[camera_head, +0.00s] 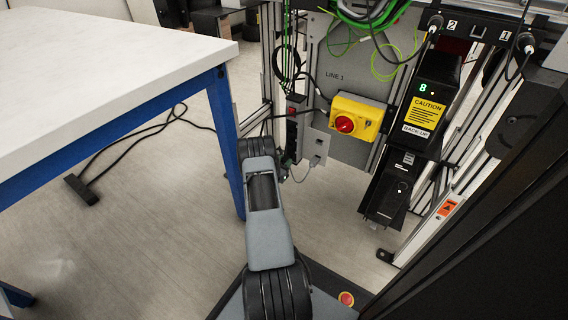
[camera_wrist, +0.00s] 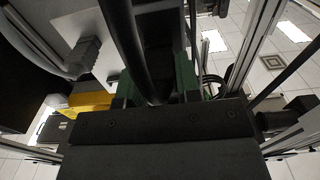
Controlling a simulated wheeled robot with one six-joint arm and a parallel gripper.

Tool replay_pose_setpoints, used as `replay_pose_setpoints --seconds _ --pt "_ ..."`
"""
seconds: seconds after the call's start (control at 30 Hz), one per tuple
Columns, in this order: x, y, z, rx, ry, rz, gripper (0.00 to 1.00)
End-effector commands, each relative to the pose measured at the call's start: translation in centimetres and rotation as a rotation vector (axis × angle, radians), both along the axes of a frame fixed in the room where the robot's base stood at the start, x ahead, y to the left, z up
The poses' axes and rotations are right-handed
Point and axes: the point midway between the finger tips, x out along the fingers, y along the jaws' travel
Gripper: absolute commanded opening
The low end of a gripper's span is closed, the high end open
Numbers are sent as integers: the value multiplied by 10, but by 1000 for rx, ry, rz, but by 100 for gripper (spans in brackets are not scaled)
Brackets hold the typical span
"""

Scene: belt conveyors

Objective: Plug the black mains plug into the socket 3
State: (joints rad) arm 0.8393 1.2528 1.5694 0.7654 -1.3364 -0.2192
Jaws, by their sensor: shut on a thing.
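The socket strip (camera_head: 291,128) is a dark upright bar with a red switch near its top, on the frame left of the yellow switch box in the head view. My forearm covers its lower surroundings, and the socket numbers are too small to read. My gripper (camera_wrist: 157,84) shows in the wrist view with green fingers, shut on the black mains plug (camera_wrist: 157,55). A thick black cable (camera_wrist: 122,38) runs up from it across the view. The plug's front and pins are hidden, so I cannot tell whether it touches a socket.
A yellow box with a red knob (camera_head: 355,118) stands close right of the strip. A black cable loop (camera_head: 284,64) hangs above. A white-topped table (camera_head: 110,60) with blue legs is at left. A black unit with a caution label (camera_head: 425,112) stands right.

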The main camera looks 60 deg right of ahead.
Motion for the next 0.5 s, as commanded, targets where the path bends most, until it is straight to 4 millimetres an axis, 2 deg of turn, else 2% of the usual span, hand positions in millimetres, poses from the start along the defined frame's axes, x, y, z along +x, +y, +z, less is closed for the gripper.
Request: replay_pose_setpoints --seconds 0.4,0.43,0.5 --pt "0 -4 0 -1 0 0 3" --pt "0 -4 0 -1 0 0 33" --pt "0 -4 0 -1 0 0 40"
